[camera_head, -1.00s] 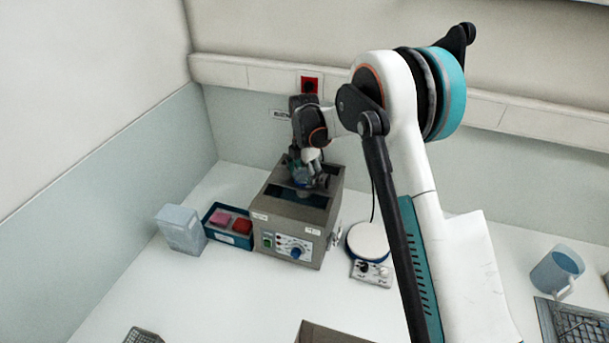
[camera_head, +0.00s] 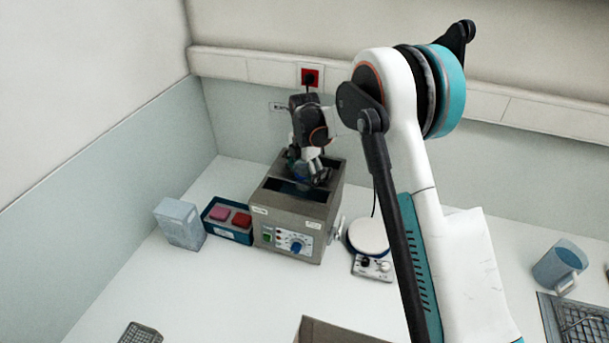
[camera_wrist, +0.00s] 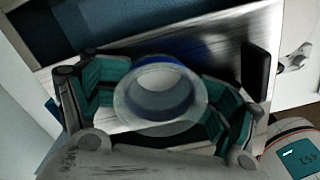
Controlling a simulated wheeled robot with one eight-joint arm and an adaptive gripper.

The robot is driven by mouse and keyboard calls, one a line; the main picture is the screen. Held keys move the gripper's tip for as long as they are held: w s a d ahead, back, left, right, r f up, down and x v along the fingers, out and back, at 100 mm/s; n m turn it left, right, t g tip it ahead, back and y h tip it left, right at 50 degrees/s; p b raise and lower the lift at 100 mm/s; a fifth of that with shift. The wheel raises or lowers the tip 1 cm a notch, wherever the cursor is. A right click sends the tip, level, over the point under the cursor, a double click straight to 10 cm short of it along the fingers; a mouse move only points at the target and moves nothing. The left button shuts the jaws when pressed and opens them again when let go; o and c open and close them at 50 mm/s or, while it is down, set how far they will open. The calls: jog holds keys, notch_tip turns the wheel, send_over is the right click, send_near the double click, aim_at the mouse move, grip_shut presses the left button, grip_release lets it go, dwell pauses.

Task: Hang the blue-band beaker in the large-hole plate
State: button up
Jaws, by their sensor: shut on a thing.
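My gripper (camera_head: 303,170) is shut on the blue-band beaker (camera_wrist: 160,98), with its teal pads on both sides of the clear round rim in the wrist view. A blue band shows at the beaker's upper edge. In the head view the beaker is mostly hidden by my gripper, with a little blue showing. My gripper is over the back of the grey water bath (camera_head: 285,231). A shiny metal plate (camera_wrist: 210,45) lies behind the beaker in the wrist view. The hole is hidden, and I cannot tell whether the beaker touches the plate.
A white-topped hotplate (camera_head: 368,236) stands close on the right. A blue jug (camera_head: 560,267) is far right.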

jog(key=shift+o, duration=0.4)
jog(key=shift+s+d+f+b, duration=0.1)
jog(key=shift+f+b, duration=0.4)
jog(key=o, duration=1.9)
jog(key=shift+w+f, duration=0.1)
jog(key=shift+w, duration=0.1)
jog(key=shift+s, duration=0.15)
jog(key=shift+r, duration=0.2)
jog(key=shift+r, duration=1.5)
